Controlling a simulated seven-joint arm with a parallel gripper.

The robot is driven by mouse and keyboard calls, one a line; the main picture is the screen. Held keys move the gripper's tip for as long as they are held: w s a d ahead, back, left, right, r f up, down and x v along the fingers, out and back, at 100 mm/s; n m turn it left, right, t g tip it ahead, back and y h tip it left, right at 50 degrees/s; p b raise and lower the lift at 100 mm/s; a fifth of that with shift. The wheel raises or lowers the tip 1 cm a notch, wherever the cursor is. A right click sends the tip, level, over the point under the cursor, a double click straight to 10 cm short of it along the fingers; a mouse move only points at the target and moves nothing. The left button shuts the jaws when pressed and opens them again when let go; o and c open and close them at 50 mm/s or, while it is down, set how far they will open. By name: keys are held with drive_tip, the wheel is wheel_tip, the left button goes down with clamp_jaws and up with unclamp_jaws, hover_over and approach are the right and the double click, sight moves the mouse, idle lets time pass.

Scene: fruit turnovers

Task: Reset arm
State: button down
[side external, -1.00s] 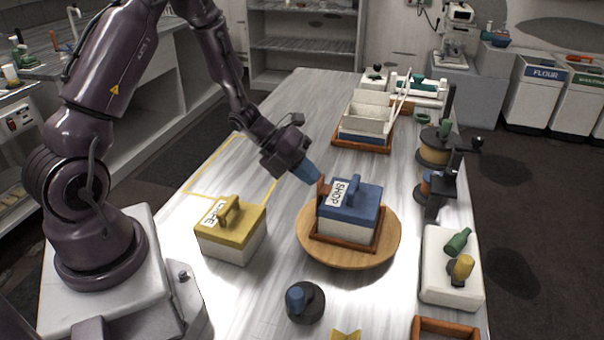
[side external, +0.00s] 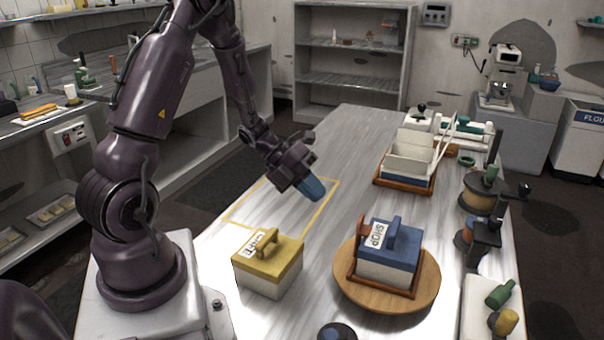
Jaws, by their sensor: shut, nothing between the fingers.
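My gripper (side external: 313,190) is at the end of my purple arm, with blue fingertips pointing down and to the right. It is shut and empty, in the air over the table near the yellow outlined square (side external: 232,213). The blue-lidded box labelled SHOP (side external: 389,262) sits in a brown tray on the round wooden board (side external: 433,290), apart from the gripper to its lower right. The yellow-lidded box (side external: 268,262) stands on the table below and left of the gripper; its label is only partly readable.
The long table (side external: 350,130) has bare room around the gripper. A white open box (side external: 411,153) in a brown tray stands farther back. Spools (side external: 477,196) line the right edge. Green and yellow bottles (side external: 500,293) lie front right. A dark-blue knob (side external: 337,332) shows at the bottom edge.

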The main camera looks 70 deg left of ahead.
drive_tip(key=s+r+m+g, duration=0.25)
drive_tip(key=s+m, duration=0.25)
drive_tip(key=m, duration=0.4)
drive_tip(key=s+d+r+m+y, duration=0.3)
drive_tip(key=d+r+m, duration=0.3)
drive_tip(key=m, duration=1.2)
drive_tip(key=s+d+r+m+y, duration=0.4)
drive_tip(key=d+r+m, duration=0.3)
drive_tip(key=m, duration=1.1)
wheel_tip(320, 180, up, 4)
drive_tip(key=shift+s+r+t, duration=0.1)
drive_tip(key=shift+s+t, duration=0.35)
drive_tip(key=shift+s, duration=0.05)
